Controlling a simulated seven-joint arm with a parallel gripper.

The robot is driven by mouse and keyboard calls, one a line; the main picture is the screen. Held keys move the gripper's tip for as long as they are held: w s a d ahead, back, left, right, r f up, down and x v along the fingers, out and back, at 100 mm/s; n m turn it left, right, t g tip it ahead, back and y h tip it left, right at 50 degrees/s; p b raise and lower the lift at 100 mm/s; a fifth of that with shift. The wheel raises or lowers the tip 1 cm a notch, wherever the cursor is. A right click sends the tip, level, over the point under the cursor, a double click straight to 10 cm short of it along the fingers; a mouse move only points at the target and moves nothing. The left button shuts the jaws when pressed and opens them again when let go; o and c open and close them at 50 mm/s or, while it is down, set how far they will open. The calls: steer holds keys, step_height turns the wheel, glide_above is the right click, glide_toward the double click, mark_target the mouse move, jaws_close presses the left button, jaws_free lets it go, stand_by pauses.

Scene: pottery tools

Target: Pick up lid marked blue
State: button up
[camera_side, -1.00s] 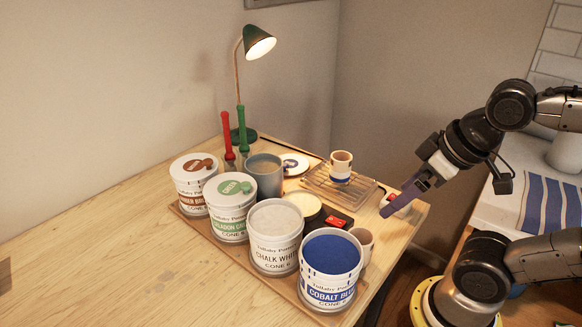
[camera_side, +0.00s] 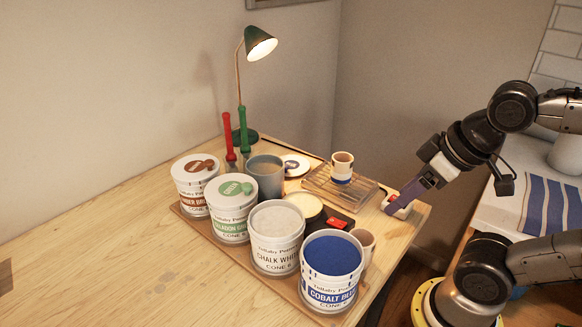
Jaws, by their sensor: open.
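A white round lid (camera_side: 293,161) with a dark knob-like part lies on the table at the back, partly hidden behind the grey mug. Its marking is too small to read. The open cobalt blue bucket (camera_side: 331,285), with blue glaze inside, stands at the front right of the bucket row. My gripper (camera_side: 392,208) is open at the table's right edge, pointing down and left. It is over or beside a small white object with a red top (camera_side: 398,206), well to the right of the lid. I cannot tell whether it touches that object.
The brown (camera_side: 194,188), green (camera_side: 231,215) and chalk white buckets (camera_side: 276,245) stand on a wooden board. The table's left is clear.

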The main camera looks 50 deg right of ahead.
steer(key=w+r+n+t, duration=0.1)
steer(key=w+r+n, duration=0.3)
steer(key=w+r, duration=0.55)
steer(key=g+y, duration=0.1)
steer(key=g, duration=0.1)
glide_above(286, 166)
steer(key=s+d, duration=0.1)
steer(key=s, duration=0.2)
steer(key=shift+m, duration=0.4)
step_height(286, 166, down, 19)
steer(key=shift+w+d, duration=0.1)
steer(key=shift+w, duration=0.05)
steer(key=shift+a+x, duration=0.15)
steer(key=shift+x, duration=1.3)
steer(key=shift+a+x, duration=0.1)
steer(key=shift+x, duration=1.35)
steer(key=shift+r, duration=0.1)
